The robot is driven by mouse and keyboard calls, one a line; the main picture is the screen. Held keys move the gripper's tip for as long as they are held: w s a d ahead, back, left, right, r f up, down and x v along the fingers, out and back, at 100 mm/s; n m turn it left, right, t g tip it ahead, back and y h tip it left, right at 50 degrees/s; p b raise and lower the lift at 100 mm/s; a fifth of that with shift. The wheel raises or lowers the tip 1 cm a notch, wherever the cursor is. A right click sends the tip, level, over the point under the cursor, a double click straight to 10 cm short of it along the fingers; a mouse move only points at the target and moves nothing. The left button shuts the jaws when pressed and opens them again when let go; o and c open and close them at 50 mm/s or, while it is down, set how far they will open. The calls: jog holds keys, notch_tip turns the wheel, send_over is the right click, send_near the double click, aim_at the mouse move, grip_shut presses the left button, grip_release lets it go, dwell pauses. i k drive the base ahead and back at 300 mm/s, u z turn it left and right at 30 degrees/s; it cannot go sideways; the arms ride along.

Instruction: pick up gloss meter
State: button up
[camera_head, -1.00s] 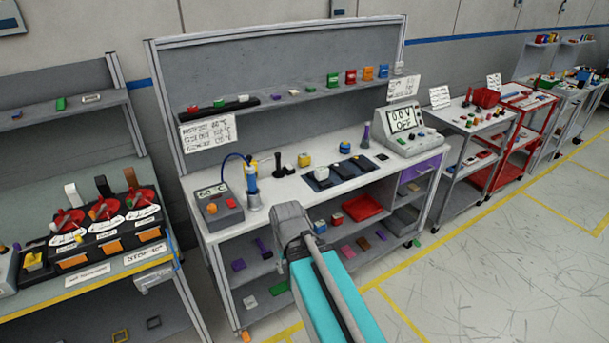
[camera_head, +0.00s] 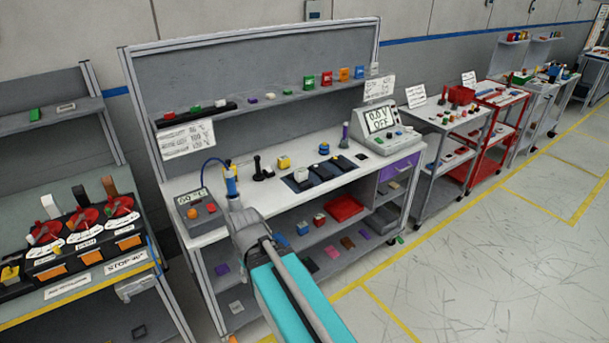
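No item carries a readable gloss meter label, so I cannot tell which one it is. Small devices stand on the grey workbench (camera_head: 222,232): a yellow-and-white block (camera_head: 284,162), a dark mat (camera_head: 322,174) with a few small items on it, and a blue-and-yellow round piece (camera_head: 324,149). The end of my arm, with my gripper (camera_head: 240,212), is in front of the bench's front edge, below the blue upright tool. Its fingers are not clearly visible, so its opening and any contact cannot be made out.
A grey box with a display (camera_head: 194,209) stands at the bench's left end, and a 0.0 V OFF meter (camera_head: 383,128) at its right. The upper shelf (camera_head: 300,95) holds small coloured items. A red cart (camera_head: 490,130) stands right. The right floor is clear.

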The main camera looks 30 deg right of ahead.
aim_at(301, 174)
jog(key=u, duration=0.1)
jog(key=i, duration=1)
jog(key=z, duration=0.1)
